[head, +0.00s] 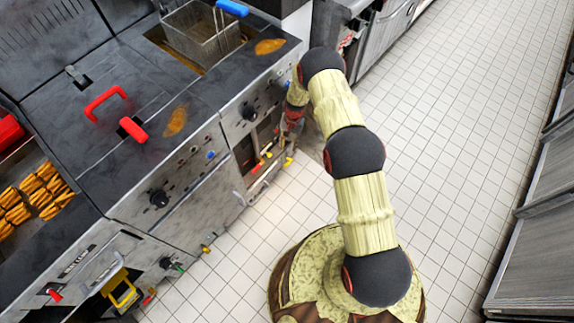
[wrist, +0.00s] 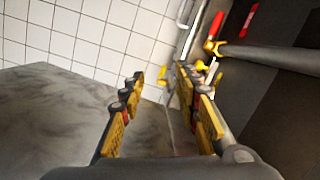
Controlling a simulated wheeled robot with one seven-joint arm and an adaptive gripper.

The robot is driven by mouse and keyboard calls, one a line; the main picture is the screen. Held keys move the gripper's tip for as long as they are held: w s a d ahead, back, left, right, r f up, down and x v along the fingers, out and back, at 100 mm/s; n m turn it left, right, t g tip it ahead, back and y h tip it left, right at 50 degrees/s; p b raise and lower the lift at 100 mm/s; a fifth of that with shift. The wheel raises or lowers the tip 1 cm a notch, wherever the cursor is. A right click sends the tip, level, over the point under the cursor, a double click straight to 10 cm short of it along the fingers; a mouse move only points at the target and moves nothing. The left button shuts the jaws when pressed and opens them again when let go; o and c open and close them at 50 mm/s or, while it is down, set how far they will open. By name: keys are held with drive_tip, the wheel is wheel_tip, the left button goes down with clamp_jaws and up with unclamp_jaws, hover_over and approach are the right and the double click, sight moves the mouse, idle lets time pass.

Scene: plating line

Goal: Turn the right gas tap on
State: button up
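Small yellow and red tap handles show inside the open lower cabinet of the right fryer unit in the head view, one of them a red-and-yellow handle (head: 258,164). In the wrist view a yellow tap fitting (wrist: 214,47) sits on a grey pipe (wrist: 268,56), with a red handle (wrist: 216,25) above it. I cannot tell which one is the right gas tap. My gripper (wrist: 160,76) is open and empty, its yellow-padded fingers apart. The fitting lies beyond the right finger, and no contact shows.
A fryer basket (head: 203,35) with a blue handle sits in the right fryer. The tiled floor (head: 470,130) to the right is clear. A dark panel bounds the wrist view's right side.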

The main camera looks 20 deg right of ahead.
drive_tip(key=s+f+m, duration=0.2)
drive_tip(key=s+f, duration=0.1)
drive_tip(key=f, duration=1.6)
drive_tip(key=m+t, duration=0.3)
hover_over(287, 164)
drive_tip(key=s, duration=0.2)
drive_tip(key=s+d+x, duration=0.1)
drive_tip(key=x, duration=0.3)
drive_tip(key=b+x, duration=0.1)
drive_tip(key=x, duration=0.1)
drive_tip(key=b+x, duration=0.2)
drive_tip(key=x, duration=0.1)
drive_tip(key=b+x, duration=0.1)
drive_tip(key=x, duration=0.2)
drive_tip(key=shift+w+d, duration=0.2)
drive_tip(key=shift+w, duration=0.15)
drive_tip(key=shift+c, duration=0.4)
drive_tip(key=c, duration=0.7)
clamp_jaws()
